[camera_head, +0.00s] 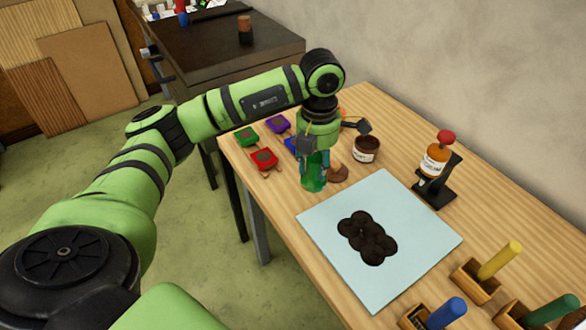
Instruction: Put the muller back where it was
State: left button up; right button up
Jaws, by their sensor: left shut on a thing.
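My left gripper (314,150) reaches down over the far left part of the wooden table (395,110) and is shut on a green, glassy upright piece that looks like the muller (313,181). The fingers hide its upper part. Its lower end is at or just above the table top; I cannot tell whether it touches. It is beyond the left corner of a pale blue slab (330,208). Dark brown paste (366,238) lies in round smears on the slab. My right gripper is not in view.
Red (264,158), green (246,136) and purple (278,123) small blocks lie left of the gripper. A brown round piece (338,173) and a dark jar (367,149) are close on its right. An orange bottle (434,160) stands on a black stand. Colored-handled tools (498,262) stand at the near right.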

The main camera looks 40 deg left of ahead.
pick_arm(q)
jog(key=a+f+p, duration=0.1)
jog(key=f, duration=0.1)
jog(key=a+f+p, duration=0.1)
jog(key=a+f, duration=0.1)
jog(key=a+f+p, duration=0.1)
jog(key=a+f, duration=0.1)
jog(key=f, duration=0.1)
jog(key=shift+w+a, duration=0.25)
jog(key=shift+w, duration=0.1)
jog(key=shift+f, duration=0.15)
jog(key=shift+f, duration=0.2)
jog(key=o, duration=1.1)
jog(key=shift+s, duration=0.1)
jog(key=shift+r, duration=0.15)
